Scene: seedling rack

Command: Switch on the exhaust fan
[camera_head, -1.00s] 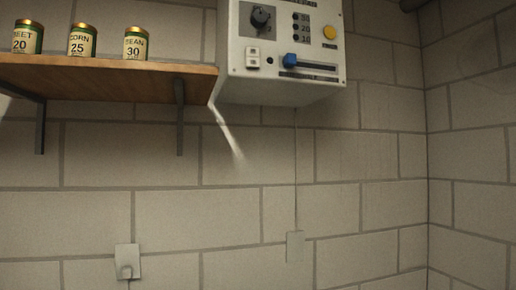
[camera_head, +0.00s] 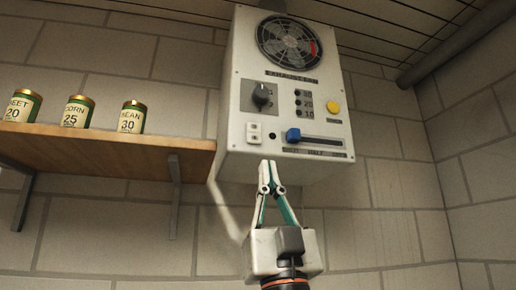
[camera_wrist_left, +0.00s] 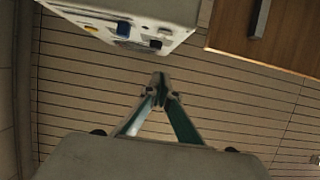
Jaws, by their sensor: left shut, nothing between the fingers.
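The exhaust fan box (camera_head: 231,115) is a white wall unit with a round fan grille (camera_head: 290,42) at its top. Its front has a dark grey knob (camera_head: 263,96), small indicators marked 20 and 10, a yellow button (camera_head: 333,106), a white two-part switch or socket (camera_head: 254,132) and a blue slider (camera_head: 293,135) in a dark slot. My left gripper (camera_head: 268,165) is shut and empty, pointing up, its tips overlapping the box's lower edge in the head view. In the left wrist view, the tips (camera_wrist_left: 160,80) show apart from the box (camera_wrist_left: 178,12). My right gripper is out of view.
A wooden shelf (camera_head: 110,138) on brackets stands left of the box, holding three green cans labelled 20 (camera_head: 21,106), 25 (camera_head: 77,112) and 30 (camera_head: 131,118). A pipe (camera_head: 455,45) runs at the upper right. The wall right of the box is clear.

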